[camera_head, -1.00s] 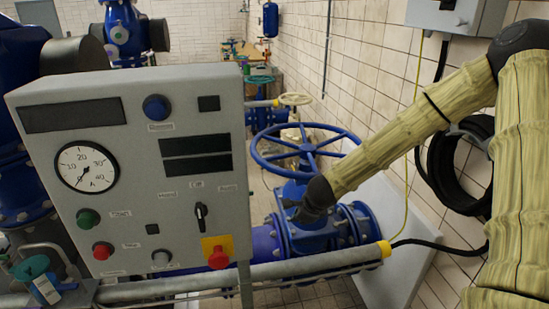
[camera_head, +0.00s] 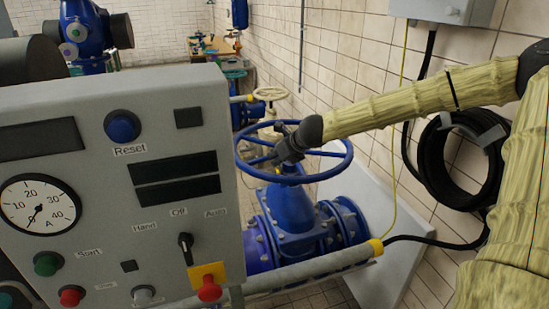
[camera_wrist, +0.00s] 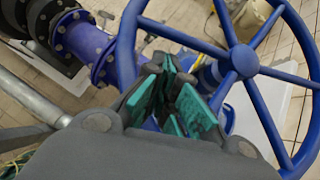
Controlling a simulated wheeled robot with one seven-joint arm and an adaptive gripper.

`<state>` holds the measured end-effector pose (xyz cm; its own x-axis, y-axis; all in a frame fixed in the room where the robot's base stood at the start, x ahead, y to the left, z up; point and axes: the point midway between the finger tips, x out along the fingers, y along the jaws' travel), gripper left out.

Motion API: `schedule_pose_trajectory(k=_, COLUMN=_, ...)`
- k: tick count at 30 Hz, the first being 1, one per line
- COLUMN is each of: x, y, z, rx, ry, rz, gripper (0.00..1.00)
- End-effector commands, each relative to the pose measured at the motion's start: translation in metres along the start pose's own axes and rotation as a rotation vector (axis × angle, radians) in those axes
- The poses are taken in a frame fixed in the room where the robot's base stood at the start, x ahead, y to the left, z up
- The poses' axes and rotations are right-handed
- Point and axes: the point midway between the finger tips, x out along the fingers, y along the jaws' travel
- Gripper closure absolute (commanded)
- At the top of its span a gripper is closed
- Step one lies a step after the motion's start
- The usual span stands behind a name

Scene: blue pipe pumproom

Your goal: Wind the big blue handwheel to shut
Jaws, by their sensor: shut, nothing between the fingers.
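The big blue handwheel (camera_head: 348,163) lies nearly level on top of a blue valve (camera_head: 291,215), right of the grey control panel. Its spokes and hub (camera_wrist: 244,61) show large in the wrist view. My gripper (camera_head: 284,155) is at the wheel, over its left-middle part, and hides some of the spokes and hub. In the wrist view my gripper (camera_wrist: 172,78) has its green-padded fingers close to the rim's near left part. The fingers are shut and hold nothing. Whether they touch the rim or a spoke I cannot tell.
The control panel (camera_head: 80,190) with gauge and buttons stands close on the left. A grey pipe rail (camera_head: 300,271) with a yellow end runs in front of the valve. A tiled wall (camera_head: 375,60) with a black hose coil (camera_head: 450,150) bounds the right. A smaller cream handwheel (camera_head: 271,93) stands behind.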

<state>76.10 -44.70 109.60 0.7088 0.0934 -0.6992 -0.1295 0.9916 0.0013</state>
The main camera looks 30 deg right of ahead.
Motion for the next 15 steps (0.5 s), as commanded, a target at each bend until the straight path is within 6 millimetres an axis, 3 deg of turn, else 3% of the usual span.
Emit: schedule_pose_trajectory(k=15, x=0.043, y=0.001, z=-0.001, rx=-0.004, ry=0.004, rz=0.0, gripper=1.0)
